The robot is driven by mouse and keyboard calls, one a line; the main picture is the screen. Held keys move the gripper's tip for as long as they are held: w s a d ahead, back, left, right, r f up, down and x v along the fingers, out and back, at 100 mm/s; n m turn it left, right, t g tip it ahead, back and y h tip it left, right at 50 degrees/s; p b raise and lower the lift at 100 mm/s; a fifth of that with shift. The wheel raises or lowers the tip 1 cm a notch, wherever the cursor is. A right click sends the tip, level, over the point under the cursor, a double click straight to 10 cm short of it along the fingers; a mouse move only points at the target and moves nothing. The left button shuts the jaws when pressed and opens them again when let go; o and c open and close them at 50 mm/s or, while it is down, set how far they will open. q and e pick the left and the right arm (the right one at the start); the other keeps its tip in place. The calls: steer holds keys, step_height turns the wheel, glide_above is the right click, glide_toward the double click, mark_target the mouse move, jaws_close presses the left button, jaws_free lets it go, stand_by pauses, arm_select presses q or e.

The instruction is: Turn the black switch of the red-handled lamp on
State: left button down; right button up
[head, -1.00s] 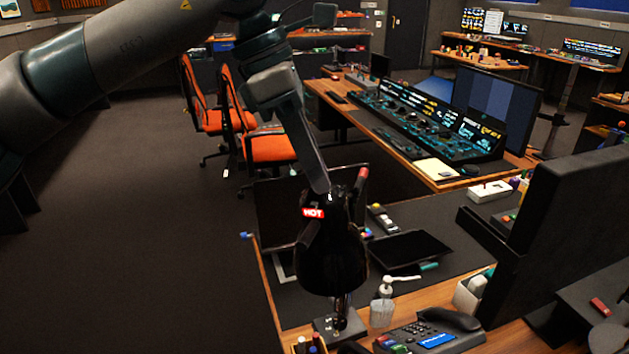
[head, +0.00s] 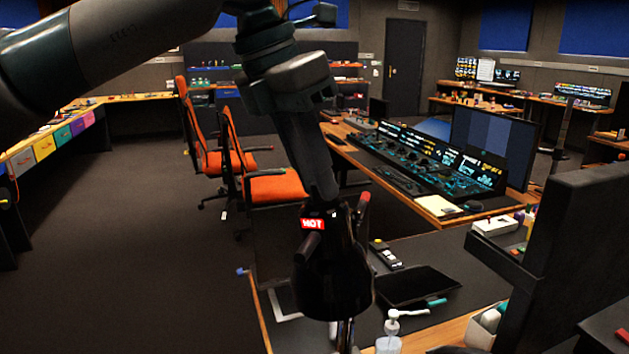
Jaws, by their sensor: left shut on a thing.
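The red-handled lamp (head: 333,285) has a black head with a red "HOT" label and stands over the near desk. Its red handle (head: 365,198) sticks up at the right of the head. A short dark cylinder (head: 309,246) shows below the label; I cannot tell whether it is the black switch. My left gripper (head: 325,203) comes down from above and is shut at the top of the lamp head, by the label. Its fingertips merge with the black lamp, so the exact part held is hidden. My right gripper is not in view.
The near desk (head: 420,252) holds a black tablet (head: 418,286), a pump bottle (head: 391,328) and a small device (head: 387,256). A black panel (head: 580,235) stands at the right. Orange chairs (head: 280,187) and a console desk (head: 430,160) are behind. Open floor (head: 130,230) lies left.

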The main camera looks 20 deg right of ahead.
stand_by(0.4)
arm_select(q)
steer(key=c, duration=1.6)
jaws_free()
steer(key=shift+r, duration=0.1)
steer(key=v, duration=1.7)
steer(key=shift+r, duration=0.15)
